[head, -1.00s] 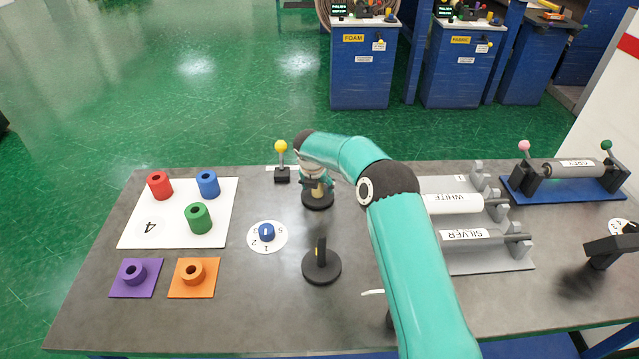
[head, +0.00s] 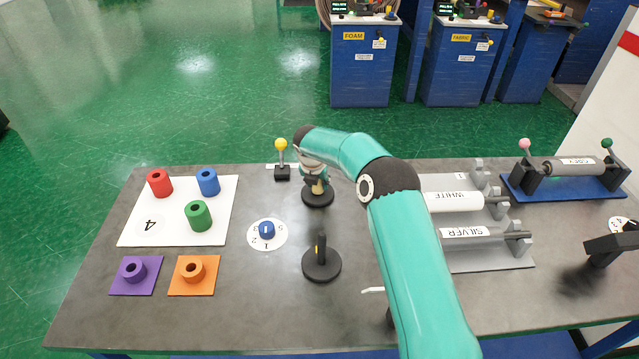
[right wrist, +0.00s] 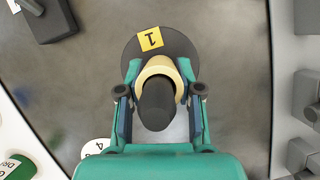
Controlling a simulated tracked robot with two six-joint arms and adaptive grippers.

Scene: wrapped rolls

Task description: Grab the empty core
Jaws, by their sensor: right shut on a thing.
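The empty core is a tan tube (head: 318,187) standing upright around the dark post of a round black stand (head: 318,200) at the back middle of the table. My right gripper (head: 317,184) comes from above and is shut on the core. In the right wrist view my right gripper (right wrist: 158,90) has one finger on each side of the core (right wrist: 158,64). The post's dark top pokes up through the core's ring and hides part of it. A yellow tag marked 1 lies on the stand's base (right wrist: 184,48). My left gripper is not in view.
A second black stand (head: 321,265) stands in front. A yellow-knobbed lever (head: 281,160) is just left of the gripper, with a blue dial (head: 267,230) nearer. A white mat (head: 175,230) holds coloured cores at left. A rack holds a white roll (head: 455,202) at right.

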